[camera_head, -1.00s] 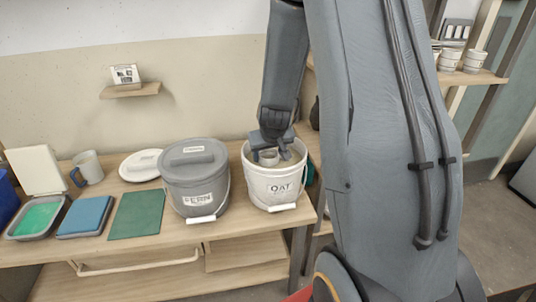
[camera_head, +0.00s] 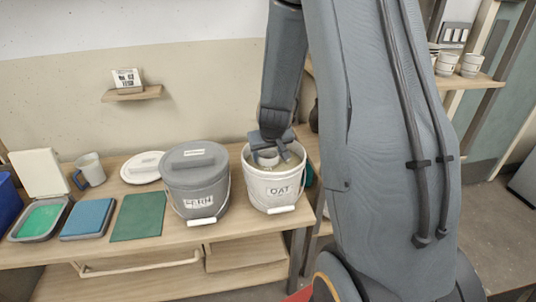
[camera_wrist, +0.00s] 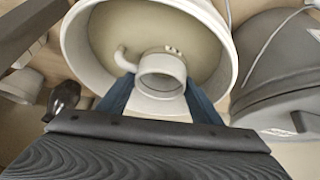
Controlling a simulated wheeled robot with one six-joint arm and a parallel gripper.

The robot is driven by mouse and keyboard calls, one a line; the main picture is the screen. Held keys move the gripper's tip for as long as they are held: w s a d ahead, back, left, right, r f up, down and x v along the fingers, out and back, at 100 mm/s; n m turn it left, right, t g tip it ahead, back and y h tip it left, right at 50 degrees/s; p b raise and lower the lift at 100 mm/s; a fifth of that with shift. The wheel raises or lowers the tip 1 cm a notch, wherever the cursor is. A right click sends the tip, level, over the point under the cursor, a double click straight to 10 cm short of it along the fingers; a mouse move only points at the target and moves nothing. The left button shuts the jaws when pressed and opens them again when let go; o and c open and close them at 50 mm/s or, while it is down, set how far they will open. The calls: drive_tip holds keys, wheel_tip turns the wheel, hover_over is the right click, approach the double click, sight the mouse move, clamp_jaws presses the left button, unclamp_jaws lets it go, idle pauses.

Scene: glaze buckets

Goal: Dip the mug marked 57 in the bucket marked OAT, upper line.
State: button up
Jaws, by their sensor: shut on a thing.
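The white bucket marked OAT (camera_head: 272,190) stands open at the right end of the table. Pale glaze (camera_wrist: 120,35) shows inside it in the wrist view. My gripper (camera_head: 269,150) points down into the bucket's mouth. It is shut on a light mug (camera_head: 268,158), which also shows in the wrist view (camera_wrist: 161,72) with its handle to the left. The mug is within the bucket's rim. I cannot read its number, and I cannot tell whether its lower part touches the glaze.
A grey lidded bucket marked FERN (camera_head: 195,182) stands just left of the OAT bucket. A white lid (camera_head: 142,167), a jug (camera_head: 90,169), a green mat (camera_head: 138,217) and a blue sponge (camera_head: 87,217) lie further left. Cups (camera_head: 472,64) stand on the right shelf.

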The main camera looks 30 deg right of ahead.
wheel_tip(320, 180, up, 7)
drive_tip(key=p, duration=0.8)
drive_tip(key=shift+r+p, duration=0.15)
drive_tip(key=shift+p, duration=0.25)
drive_tip(key=shift+r, duration=0.1)
idle(1.3)
wheel_tip(320, 180, up, 7)
drive_tip(key=p, duration=0.8)
drive_tip(key=shift+r, duration=0.2)
